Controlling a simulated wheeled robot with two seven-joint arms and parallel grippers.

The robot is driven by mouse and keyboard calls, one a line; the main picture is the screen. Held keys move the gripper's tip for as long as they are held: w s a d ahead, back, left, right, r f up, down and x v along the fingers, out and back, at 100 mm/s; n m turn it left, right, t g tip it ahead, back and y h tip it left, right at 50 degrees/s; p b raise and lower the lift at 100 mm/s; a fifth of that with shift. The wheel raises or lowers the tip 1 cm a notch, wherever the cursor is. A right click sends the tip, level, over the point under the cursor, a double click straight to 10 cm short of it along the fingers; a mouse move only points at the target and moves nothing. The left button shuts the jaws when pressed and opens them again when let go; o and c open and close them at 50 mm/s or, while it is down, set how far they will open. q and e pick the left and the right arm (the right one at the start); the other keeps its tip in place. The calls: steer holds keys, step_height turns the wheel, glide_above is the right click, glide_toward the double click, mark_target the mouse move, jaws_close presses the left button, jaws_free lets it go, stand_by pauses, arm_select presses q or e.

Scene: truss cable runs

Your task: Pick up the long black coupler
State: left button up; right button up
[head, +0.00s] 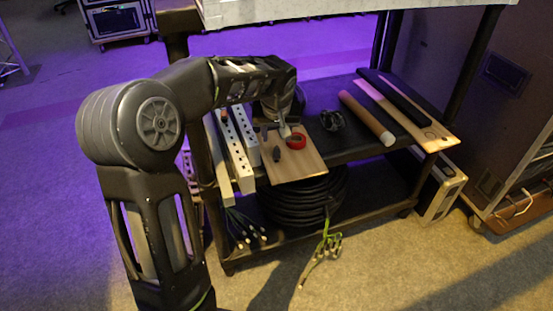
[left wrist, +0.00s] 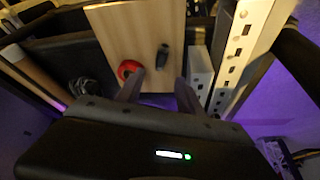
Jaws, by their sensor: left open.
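A small dark elongated piece, which looks like the long black coupler (head: 276,155), lies on a wooden board (head: 305,168) on the cart's upper shelf. In the left wrist view the coupler (left wrist: 162,57) lies on the board (left wrist: 125,30), just beyond the fingertips and between their lines. My left gripper (head: 284,128) is over the board with its fingers apart and empty; its fingers also show in the left wrist view (left wrist: 160,88). A red ring, perhaps a tape roll (head: 296,141), lies beside the coupler, near one finger. My right gripper is not in view.
White power strips (head: 238,148) stand left of the board. Black cable coils (head: 300,205) fill the lower shelf; a green-tied cable (head: 322,250) hangs in front.

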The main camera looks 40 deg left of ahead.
mark_target(277, 149)
arm_select(q)
steer(key=shift+r, duration=0.15)
steer(key=shift+x, duration=1.3)
steer(key=b+x, duration=0.2)
steer(key=x, duration=0.3)
steer(key=shift+f, duration=0.2)
jaws_close()
